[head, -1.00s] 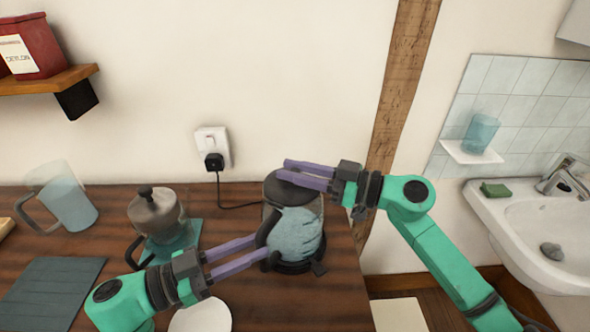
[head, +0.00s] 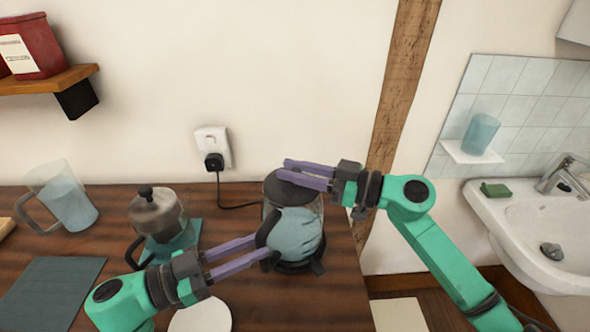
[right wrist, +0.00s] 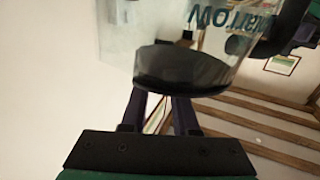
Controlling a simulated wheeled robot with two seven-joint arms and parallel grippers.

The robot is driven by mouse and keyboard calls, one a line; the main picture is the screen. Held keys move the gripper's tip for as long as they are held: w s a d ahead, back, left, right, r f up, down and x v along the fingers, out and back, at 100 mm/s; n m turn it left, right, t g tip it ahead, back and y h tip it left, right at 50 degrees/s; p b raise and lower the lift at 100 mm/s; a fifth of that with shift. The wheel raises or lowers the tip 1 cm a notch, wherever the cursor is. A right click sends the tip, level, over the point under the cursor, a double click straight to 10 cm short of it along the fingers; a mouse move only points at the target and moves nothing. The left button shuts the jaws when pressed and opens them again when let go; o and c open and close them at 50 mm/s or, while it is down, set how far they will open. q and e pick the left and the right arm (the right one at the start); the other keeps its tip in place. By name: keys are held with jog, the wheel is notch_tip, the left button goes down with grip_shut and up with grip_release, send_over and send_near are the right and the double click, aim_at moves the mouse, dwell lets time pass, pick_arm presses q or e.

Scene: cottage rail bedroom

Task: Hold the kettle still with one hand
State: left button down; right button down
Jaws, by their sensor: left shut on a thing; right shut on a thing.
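The kettle (head: 296,234) is a clear glass jug with bluish water, a dark lid (head: 292,188) and a dark handle on its left. It stands on its dark base near the right end of the wooden counter. My left gripper (head: 268,247) is shut on the handle (head: 265,228) from the left. My right gripper (head: 283,169) is shut at the lid on top. The right wrist view shows the glass wall with lettering (right wrist: 225,18) and a dark part (right wrist: 185,68) beyond the fingertips. The exact contact on the lid is hidden.
A black plug (head: 214,161) sits in the wall socket, its cord running behind the kettle. A washbasin (head: 530,225) is at right.

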aim_at(288, 188)
jog(key=shift+r, duration=0.1)
jog(key=n, duration=0.1)
jog(key=r+n, duration=0.1)
jog(key=s+r+n, duration=0.1)
jog(key=shift+a+r+n+h, duration=0.1)
jog(key=shift+a+n+h, duration=0.2)
jog(key=shift+n, duration=0.1)
jog(key=n, duration=0.1)
jog(key=s+r+n, duration=0.1)
jog(key=n, duration=0.1)
jog(key=shift+s+a+r, duration=0.25)
jog(key=shift+s+a, duration=0.05)
jog(key=shift+a, duration=0.1)
jog(key=n, duration=0.1)
jog(key=s+a+n, duration=0.1)
jog(key=n, duration=0.1)
jog(key=s+r+n+h, duration=0.1)
jog(key=shift+s+a+t, duration=0.25)
jog(key=shift+t, duration=0.05)
jog(key=shift+s+a+n+t, duration=0.15)
jog(key=shift+s+a+n, duration=0.2)
jog(key=shift+s+n, duration=0.45)
jog(key=shift+s+a+n+t, duration=0.15)
jog(key=shift+s+a+n, duration=0.2)
jog(key=shift+n, duration=0.85)
jog(key=c, duration=0.7)
grip_release()
